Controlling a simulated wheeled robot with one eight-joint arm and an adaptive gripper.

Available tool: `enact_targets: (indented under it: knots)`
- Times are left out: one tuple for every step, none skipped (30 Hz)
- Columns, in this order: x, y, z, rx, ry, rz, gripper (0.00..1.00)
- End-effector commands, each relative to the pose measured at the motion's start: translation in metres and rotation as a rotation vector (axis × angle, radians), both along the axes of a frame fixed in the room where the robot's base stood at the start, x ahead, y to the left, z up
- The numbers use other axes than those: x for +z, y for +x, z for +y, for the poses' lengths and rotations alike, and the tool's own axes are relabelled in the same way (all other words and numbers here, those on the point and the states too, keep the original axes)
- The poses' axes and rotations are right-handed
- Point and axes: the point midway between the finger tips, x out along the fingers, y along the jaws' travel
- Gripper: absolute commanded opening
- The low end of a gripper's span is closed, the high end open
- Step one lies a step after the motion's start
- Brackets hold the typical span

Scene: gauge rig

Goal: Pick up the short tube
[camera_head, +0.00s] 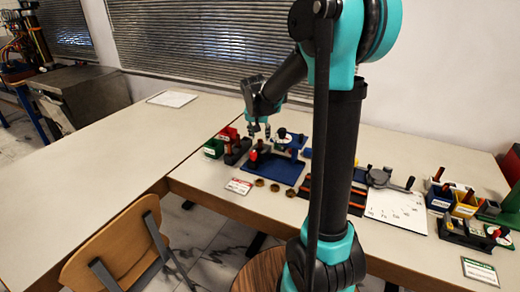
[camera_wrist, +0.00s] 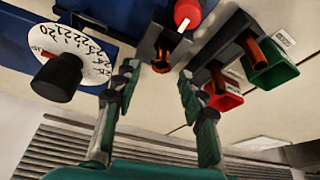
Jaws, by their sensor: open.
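Several copper-coloured tubes show in the wrist view. One tube (camera_wrist: 161,63) sits in a dark block between and beyond my fingertips. Another tube (camera_wrist: 217,78) is in a long dark rack, and a further tube (camera_wrist: 255,52) shows by the green bin. I cannot tell for sure which is the short tube. My gripper (camera_wrist: 157,74) is open, its two fingers apart with nothing between the pads. In the head view my gripper (camera_head: 259,131) points down above the blue base plate (camera_head: 286,172), close over a red knob (camera_head: 258,144).
A white dial with a black knob (camera_wrist: 58,78) stands left of my fingers in the wrist view. The green bin (camera_head: 213,148) and dark rack (camera_head: 237,152) are left of the blue plate. Brass rings (camera_head: 259,182) lie in front. The left table is mostly clear.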

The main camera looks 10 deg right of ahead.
Motion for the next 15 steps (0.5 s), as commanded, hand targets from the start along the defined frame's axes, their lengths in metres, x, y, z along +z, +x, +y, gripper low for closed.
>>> enact_targets:
  knots:
    - [-0.004,0.001,0.000,0.000,0.000,0.000,0.41]
    - [-0.008,0.002,0.000,0.000,0.000,0.000,0.41]
    - [-0.013,0.004,-0.001,0.000,0.000,0.000,0.41]
    - [-0.017,0.005,-0.001,0.000,0.000,0.000,0.41]
    - [-0.022,0.006,-0.001,0.000,0.000,0.000,0.41]
    - [-0.027,0.008,-0.001,0.000,0.000,0.000,0.41]
    - [-0.031,0.009,-0.002,0.000,0.000,0.000,0.41]
    - [-0.034,0.010,-0.002,-0.001,0.000,0.000,0.41]
    - [-0.038,0.012,-0.003,-0.001,0.000,0.000,0.41]
    - [-0.041,0.013,-0.003,-0.001,0.000,0.000,0.41]
    - [-0.043,0.014,-0.004,-0.001,0.000,0.000,0.41]
    - [-0.045,0.014,-0.004,0.000,0.000,0.000,0.41]
    - [-0.046,0.015,-0.004,0.000,0.000,0.000,0.41]
    - [-0.047,0.015,-0.004,0.000,0.000,0.000,0.41]
    - [-0.048,0.015,-0.004,0.000,0.000,0.000,0.41]
